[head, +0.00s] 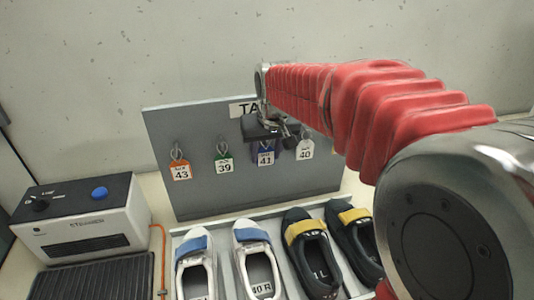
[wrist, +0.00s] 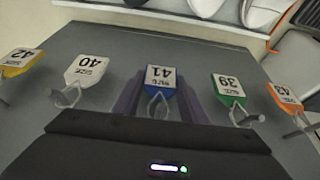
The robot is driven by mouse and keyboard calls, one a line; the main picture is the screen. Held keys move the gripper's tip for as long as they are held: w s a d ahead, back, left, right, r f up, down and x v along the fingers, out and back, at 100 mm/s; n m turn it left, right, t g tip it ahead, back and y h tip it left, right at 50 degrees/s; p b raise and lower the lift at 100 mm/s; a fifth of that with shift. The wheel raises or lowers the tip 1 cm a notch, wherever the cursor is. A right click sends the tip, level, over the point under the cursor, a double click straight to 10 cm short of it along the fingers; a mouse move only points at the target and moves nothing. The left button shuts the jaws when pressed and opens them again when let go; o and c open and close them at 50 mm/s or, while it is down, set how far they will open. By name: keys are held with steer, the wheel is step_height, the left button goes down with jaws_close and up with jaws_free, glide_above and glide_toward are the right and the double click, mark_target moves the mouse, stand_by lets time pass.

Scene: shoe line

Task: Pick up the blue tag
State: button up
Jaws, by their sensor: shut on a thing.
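The blue tag (head: 266,157), marked 41, is at the grey tag board in the head view, level with its neighbours. In the wrist view the blue tag (wrist: 160,77) is upside down at the middle, with its clear loop toward me. My gripper (wrist: 157,98) is shut on the blue tag, with one purple-grey finger on each side of it. In the head view my gripper (head: 267,145) is small and partly covers the tag's surroundings. I cannot tell whether the loop still hangs on its peg.
A green tag 39 (head: 224,163) and a white tag 40 (head: 305,149) hang close on either side; an orange tag 43 (head: 180,171) hangs further left. A yellow tag 42 (wrist: 18,62) shows in the wrist view. Shoes in a tray (head: 222,222) and a steamer (head: 85,218) stand before the board.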

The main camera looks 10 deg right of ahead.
steer(key=shift+s+r, duration=0.1)
steer(key=shift+r, duration=0.65)
steer(key=s, duration=1.7)
steer(key=shift+s, duration=0.4)
steer(key=shift+w+f, duration=0.1)
steer(key=shift+w, duration=0.1)
stand_by(0.4)
